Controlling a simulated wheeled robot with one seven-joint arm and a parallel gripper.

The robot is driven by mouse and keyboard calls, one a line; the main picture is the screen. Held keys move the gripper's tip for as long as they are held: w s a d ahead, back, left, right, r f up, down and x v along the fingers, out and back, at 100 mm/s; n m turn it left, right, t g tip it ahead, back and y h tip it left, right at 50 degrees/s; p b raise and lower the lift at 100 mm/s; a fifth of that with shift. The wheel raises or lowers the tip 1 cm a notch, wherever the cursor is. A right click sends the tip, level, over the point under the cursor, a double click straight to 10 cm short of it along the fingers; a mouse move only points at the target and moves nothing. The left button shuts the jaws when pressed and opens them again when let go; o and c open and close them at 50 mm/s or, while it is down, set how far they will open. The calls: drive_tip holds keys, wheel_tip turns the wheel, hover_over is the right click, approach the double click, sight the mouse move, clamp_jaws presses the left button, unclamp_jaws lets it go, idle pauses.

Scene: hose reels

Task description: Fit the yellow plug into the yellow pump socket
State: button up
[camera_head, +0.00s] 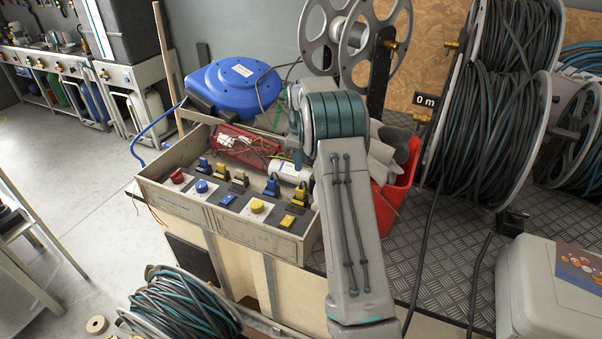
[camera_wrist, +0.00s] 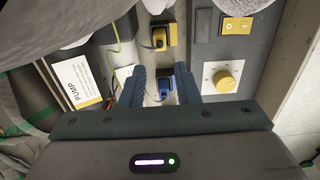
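In the wrist view my gripper (camera_wrist: 160,86) is open, with its two dark blue fingers apart. A small blue plug (camera_wrist: 164,84) shows between the fingertips, closer to the right finger; I cannot tell whether they touch. A yellow plug (camera_wrist: 160,38) sits in the panel just beyond it. In the head view yellow plugs stand in the box's row at the right (camera_head: 300,192) and further left (camera_head: 221,171), with a blue plug (camera_head: 272,186) between. A white label reading PUMP (camera_wrist: 80,84) lies left of the fingers.
The grey control box (camera_head: 235,228) has raised walls. A yellow knob (camera_wrist: 226,78) and yellow switch (camera_wrist: 236,25) lie right of the fingers. Loose wires and a red part (camera_head: 245,146) fill the box behind the plugs. A red bin (camera_head: 396,190) stands beside my arm.

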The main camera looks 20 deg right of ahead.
drive_tip(key=s+a+r+m+t, duration=0.1)
drive_tip(key=s+a+r+m, duration=0.1)
drive_tip(key=s+a+r, duration=0.4)
drive_tip(key=s+a+r+m, duration=0.2)
drive_tip(key=s+a+r, duration=0.1)
drive_tip(key=s+r, duration=0.55)
drive_tip(key=s+a+f+m+t, duration=0.1)
drive_tip(key=s+a+m, duration=0.1)
drive_tip(key=s, duration=1)
drive_tip(key=s+a+f+m, duration=0.1)
drive_tip(key=s+a+m, duration=0.1)
drive_tip(key=s, duration=0.9)
drive_tip(key=shift+s+a+f+m+t, duration=0.35)
drive_tip(key=shift+a+m+t, duration=0.05)
drive_tip(key=shift+m, duration=0.2)
drive_tip(key=shift+o, duration=0.9)
drive_tip(key=shift+s, duration=0.1)
